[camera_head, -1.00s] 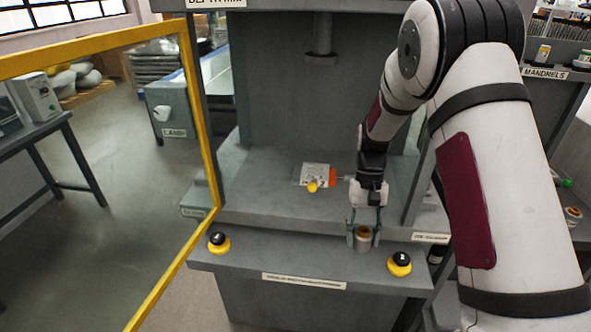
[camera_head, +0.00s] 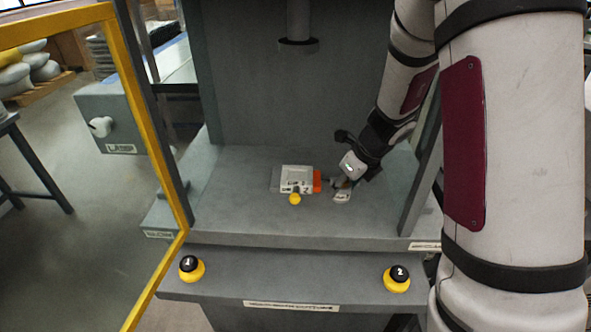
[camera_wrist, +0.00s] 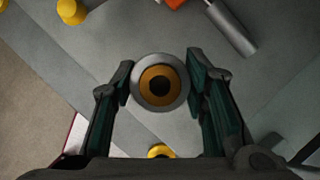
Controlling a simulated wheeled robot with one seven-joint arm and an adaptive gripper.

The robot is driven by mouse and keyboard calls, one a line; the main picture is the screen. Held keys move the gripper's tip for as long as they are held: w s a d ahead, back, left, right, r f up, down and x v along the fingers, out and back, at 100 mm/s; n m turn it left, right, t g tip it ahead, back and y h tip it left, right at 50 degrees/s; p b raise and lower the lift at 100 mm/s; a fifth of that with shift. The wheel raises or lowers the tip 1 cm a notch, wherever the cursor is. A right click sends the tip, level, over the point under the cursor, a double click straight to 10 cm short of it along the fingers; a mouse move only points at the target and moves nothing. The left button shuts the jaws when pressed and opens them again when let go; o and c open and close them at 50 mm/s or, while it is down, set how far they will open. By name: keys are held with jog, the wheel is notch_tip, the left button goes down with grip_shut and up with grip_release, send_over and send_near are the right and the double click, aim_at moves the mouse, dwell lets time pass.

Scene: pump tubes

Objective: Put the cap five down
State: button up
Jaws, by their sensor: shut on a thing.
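My gripper (camera_head: 346,184) is low over the grey press bed, just right of the fixture, and shut on a small round piece, which I take as the cap (camera_head: 342,197). The cap has a pale side with dark marking too small to read. In the wrist view the cap (camera_wrist: 177,101) sits between the two fingers of my gripper (camera_wrist: 160,85). It shows a grey outer ring, an orange-brown inner ring and a dark centre. Whether its underside touches the bed cannot be told.
The press ram (camera_head: 298,45) hangs above. A yellow door frame (camera_head: 150,140) stands open at left. Buttons (camera_head: 191,268) (camera_head: 397,279) sit on the front ledge.

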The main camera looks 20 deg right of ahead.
jog(key=w+a, duration=0.2)
jog(key=w, duration=0.3)
jog(key=w+a, duration=0.3)
jog(key=w, duration=0.1)
jog(key=w+a+p, duration=0.1)
jog(key=w+a, duration=0.1)
jog(key=w, duration=0.3)
jog(key=shift+w+a, duration=0.25)
jog(key=shift+w, duration=0.1)
jog(key=shift+w+a+f+p, duration=0.15)
jog(key=shift+f+p, duration=0.25)
jog(key=shift+f, duration=1.35)
jog(key=o, duration=1.4)
jog(key=shift+f, duration=0.15)
jog(key=shift+c, duration=0.2)
jog(key=v, duration=0.7)
jog(key=shift+r, duration=0.4)
